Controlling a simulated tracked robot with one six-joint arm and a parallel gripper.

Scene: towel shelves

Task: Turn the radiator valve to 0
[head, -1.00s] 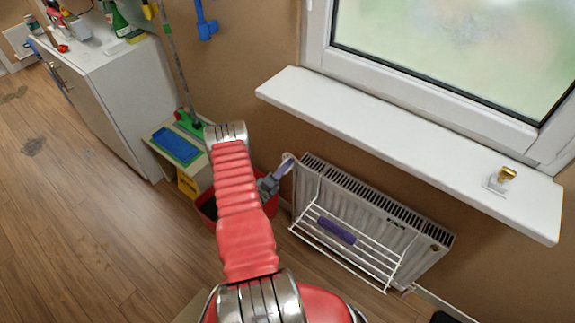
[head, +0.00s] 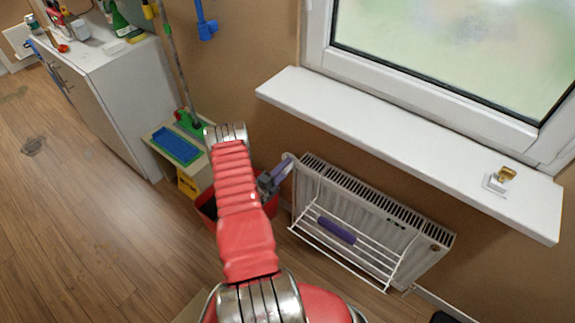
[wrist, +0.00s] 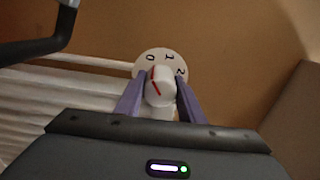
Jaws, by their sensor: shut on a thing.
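The radiator valve's white knob (wrist: 160,92) is in the middle of the wrist view, in front of a round pale dial (wrist: 172,60) marked 0, 1 and 2. A red line on the knob points up and slightly left, close to the 0 mark. My gripper (wrist: 162,84) has its purple fingers shut on the knob, one on each side. In the head view my gripper (head: 287,163) is at the radiator's upper left corner, and its fingers largely hide the valve there.
The white radiator (head: 415,232) hangs under the windowsill (head: 400,145). A wire rack (head: 350,255) with a purple roll (head: 337,230) is on its front. A red bucket (head: 206,208) stands below my arm. A small table with a blue tray (head: 176,145) is to the left.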

